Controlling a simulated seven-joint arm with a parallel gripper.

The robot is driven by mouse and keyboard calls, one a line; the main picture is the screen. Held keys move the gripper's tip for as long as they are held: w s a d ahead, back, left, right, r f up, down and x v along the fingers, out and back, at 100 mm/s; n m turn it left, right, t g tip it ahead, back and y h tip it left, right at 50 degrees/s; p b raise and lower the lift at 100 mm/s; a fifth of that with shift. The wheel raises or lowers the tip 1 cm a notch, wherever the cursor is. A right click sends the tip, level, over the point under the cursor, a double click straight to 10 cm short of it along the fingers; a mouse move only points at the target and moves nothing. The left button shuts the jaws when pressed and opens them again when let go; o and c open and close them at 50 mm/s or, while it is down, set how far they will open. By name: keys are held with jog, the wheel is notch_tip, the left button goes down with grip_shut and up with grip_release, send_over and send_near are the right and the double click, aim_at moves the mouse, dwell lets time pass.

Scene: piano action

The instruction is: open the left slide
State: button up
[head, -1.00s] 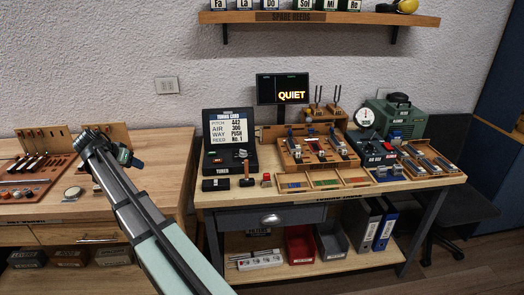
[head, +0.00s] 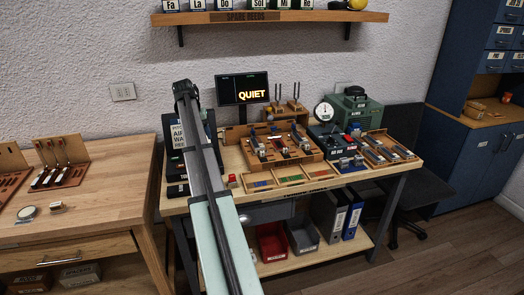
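A wooden fixture (head: 312,154) on the right-hand bench holds three upright metal-and-wood assemblies side by side. My gripper (head: 187,92) is to the left of the fixture in the picture, in front of the black tuner case (head: 210,127) and apart from the fixture. My arm hides much of the case. The fingers are too small and dark to read.
A tray with blue, green and red sections (head: 290,180) lies in front of the fixture. The monitor (head: 242,88) reads QUIET. A gauge unit (head: 333,137), a green machine (head: 354,108) and a board with metal bars (head: 388,148) stand to the right. A shelf (head: 270,17) hangs above.

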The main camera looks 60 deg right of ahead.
aim_at(261, 155)
jog(key=s+d+r+n+y, duration=0.2)
jog(key=s+d+r+y, duration=0.15)
jog(key=s+d, duration=1.35)
jog(key=shift+t+h, duration=0.3)
jog(key=shift+h, duration=0.05)
jog(key=f, duration=0.4)
jog(key=s+f, duration=0.1)
jog(key=f, duration=0.4)
jog(key=a+f, duration=0.1)
jog(key=f, duration=0.3)
jog(key=shift+s+f, duration=0.2)
jog(key=shift+s, duration=0.05)
grip_shut()
